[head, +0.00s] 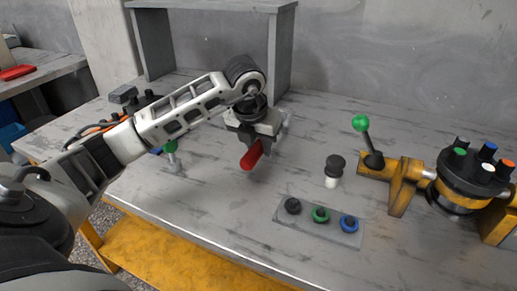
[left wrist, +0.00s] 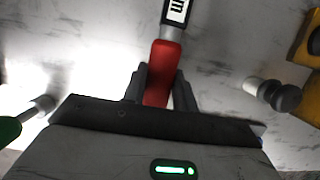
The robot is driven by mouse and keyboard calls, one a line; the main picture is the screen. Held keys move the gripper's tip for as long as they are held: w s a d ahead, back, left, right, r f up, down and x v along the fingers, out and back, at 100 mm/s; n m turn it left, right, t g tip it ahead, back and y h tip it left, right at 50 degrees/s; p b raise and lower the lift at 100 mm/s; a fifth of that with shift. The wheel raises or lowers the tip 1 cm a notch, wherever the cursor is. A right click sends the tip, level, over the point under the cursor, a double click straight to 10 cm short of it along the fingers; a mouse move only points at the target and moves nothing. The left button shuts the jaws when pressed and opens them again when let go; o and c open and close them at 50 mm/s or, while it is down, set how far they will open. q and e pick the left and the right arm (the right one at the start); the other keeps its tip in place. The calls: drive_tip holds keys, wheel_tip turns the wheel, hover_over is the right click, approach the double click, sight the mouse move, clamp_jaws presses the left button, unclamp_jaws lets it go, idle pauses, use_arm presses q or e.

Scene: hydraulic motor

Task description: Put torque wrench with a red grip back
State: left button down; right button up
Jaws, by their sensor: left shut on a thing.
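The torque wrench's red grip (head: 251,155) sticks out below my left gripper (head: 256,135) in the head view. In the left wrist view the red grip (left wrist: 163,72) lies between the two dark fingers of my left gripper (left wrist: 160,88), which is shut on it. A silver collar and a black section with white lettering (left wrist: 176,12) run off the top of that view. The wrench's far end is hidden in the head view. The wrench appears to be held above the grey table. My right gripper is not in view.
A grey plate (head: 284,224) with black, green and blue rings lies at the front. A black-and-white part (head: 333,171) stands behind it. A yellow fixture (head: 403,186) with a green-knobbed lever is at the right. A grey shelf frame (head: 281,60) stands at the back.

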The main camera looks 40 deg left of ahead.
use_arm(q)
drive_tip(key=shift+f, duration=0.65)
drive_tip(key=c, duration=1.1)
unclamp_jaws()
drive_tip(key=p+v, duration=0.1)
drive_tip(key=v, duration=1)
drive_tip(key=shift+r, duration=0.1)
drive_tip(key=shift+s+r, duration=0.15)
drive_tip(key=shift+r, duration=0.3)
